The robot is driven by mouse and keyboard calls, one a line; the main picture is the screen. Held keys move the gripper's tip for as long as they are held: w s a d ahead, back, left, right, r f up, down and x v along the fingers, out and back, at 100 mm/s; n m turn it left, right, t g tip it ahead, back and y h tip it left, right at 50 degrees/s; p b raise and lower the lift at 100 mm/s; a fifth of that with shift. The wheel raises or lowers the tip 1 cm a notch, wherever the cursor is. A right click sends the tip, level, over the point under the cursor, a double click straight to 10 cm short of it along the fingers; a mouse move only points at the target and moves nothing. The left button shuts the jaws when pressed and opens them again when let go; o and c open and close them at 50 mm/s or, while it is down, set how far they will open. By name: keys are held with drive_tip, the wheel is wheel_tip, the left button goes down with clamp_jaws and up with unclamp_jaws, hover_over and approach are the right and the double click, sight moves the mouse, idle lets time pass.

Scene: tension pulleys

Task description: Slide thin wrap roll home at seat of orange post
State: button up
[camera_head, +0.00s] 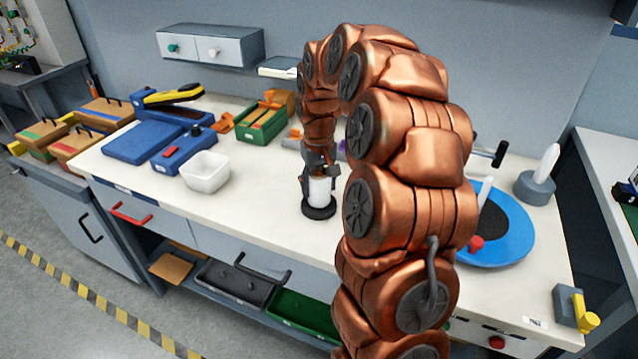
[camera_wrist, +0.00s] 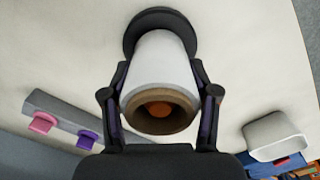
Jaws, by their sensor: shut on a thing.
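The thin wrap roll, white with a brown core, stands upright in the head view (camera_head: 320,191) and fills the middle of the wrist view (camera_wrist: 160,70). My gripper (camera_wrist: 160,75) is shut on it, one finger on each side. It also shows in the head view (camera_head: 319,172), partly hidden by my arm. The orange post (camera_wrist: 160,109) shows inside the core, so the roll is around it. The round black base (camera_head: 319,211) is under the roll. The roll's lower end is at or very close to this base; I cannot tell whether it touches.
A white bin (camera_head: 206,172) stands left of the roll. A grey rail (camera_wrist: 65,118) with pink and purple pegs is nearby. A blue disc (camera_head: 515,240) lies to the right behind my arm. The table front around the base is clear.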

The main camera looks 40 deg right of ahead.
drive_tip(key=o, duration=1.3)
wheel_tip(320, 180, up, 10)
drive_tip(key=shift+w+r, duration=0.1)
drive_tip(key=shift+r, duration=0.85)
